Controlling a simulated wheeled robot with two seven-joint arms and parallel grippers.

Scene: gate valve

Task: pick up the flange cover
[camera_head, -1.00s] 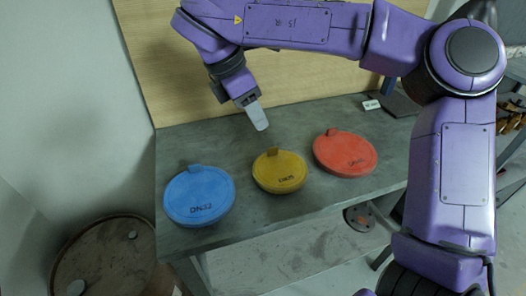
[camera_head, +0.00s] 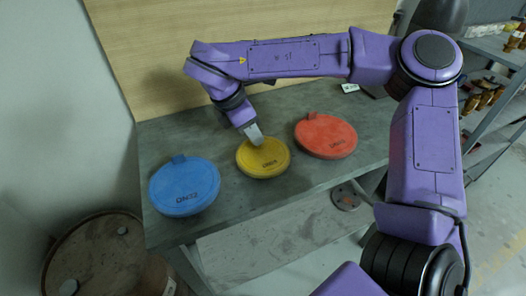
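Three round flange covers with small tabs lie flat on a grey table (camera_head: 215,225). The blue cover (camera_head: 184,190) is at the left, the yellow cover (camera_head: 263,162) in the middle and the red cover (camera_head: 326,137) at the right. My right gripper (camera_head: 256,139) points down at the back edge of the yellow cover, where its tab is. Its fingers hide the tab. I cannot tell whether the fingers are apart or closed on it. The yellow cover rests on the table. My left gripper is not in view.
A wooden panel (camera_head: 140,60) stands behind the table. A rusty barrel (camera_head: 105,255) is at the lower left. A small white label (camera_head: 350,88) lies at the back right. A shelf with brass-coloured parts (camera_head: 490,98) stands at the far right. The table's front left is clear.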

